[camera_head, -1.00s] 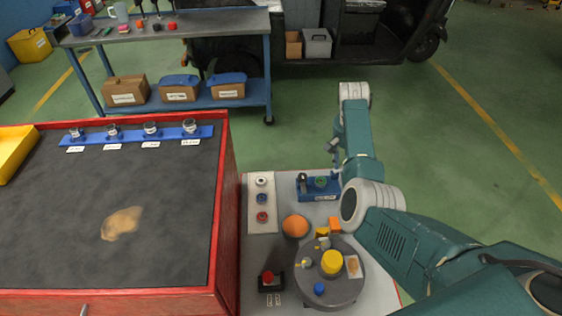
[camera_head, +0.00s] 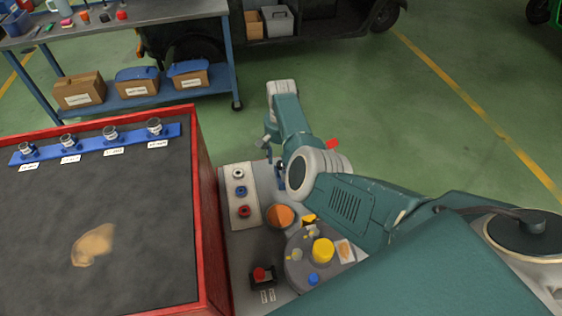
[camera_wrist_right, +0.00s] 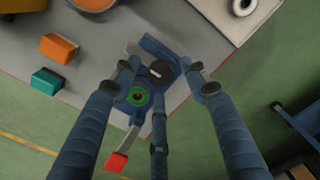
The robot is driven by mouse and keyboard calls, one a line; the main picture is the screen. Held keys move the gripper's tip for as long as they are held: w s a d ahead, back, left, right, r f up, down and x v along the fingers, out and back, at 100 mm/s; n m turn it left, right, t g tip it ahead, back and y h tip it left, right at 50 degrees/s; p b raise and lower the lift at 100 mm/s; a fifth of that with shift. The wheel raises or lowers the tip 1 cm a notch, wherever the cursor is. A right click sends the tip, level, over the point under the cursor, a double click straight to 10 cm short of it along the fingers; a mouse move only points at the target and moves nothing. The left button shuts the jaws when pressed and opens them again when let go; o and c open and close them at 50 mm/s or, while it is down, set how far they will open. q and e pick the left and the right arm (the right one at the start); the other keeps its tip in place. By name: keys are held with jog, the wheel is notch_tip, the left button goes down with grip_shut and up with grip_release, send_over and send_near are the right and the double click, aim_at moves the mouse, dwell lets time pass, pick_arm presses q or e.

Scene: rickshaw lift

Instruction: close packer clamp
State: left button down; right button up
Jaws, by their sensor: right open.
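The packer clamp (camera_wrist_right: 157,98) shows best in the right wrist view. It has a blue body, a green ring, a dark round part and a pale metal lever (camera_wrist_right: 130,137) ending in a red tip (camera_wrist_right: 117,162). The lever sticks out past the grey bench edge. In the head view my right arm hides most of the clamp; a red piece (camera_head: 332,144) that looks like the lever tip shows beside the arm. My right gripper (camera_wrist_right: 160,85) is open, its fingers spread over and around the clamp body. Contact cannot be told. My left gripper is not in view.
A red-edged workbench (camera_head: 203,200) stands close on the left. Green floor lies beyond.

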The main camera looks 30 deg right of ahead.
jog(key=shift+f, duration=0.4)
jog(key=shift+c, duration=1.1)
grip_shut()
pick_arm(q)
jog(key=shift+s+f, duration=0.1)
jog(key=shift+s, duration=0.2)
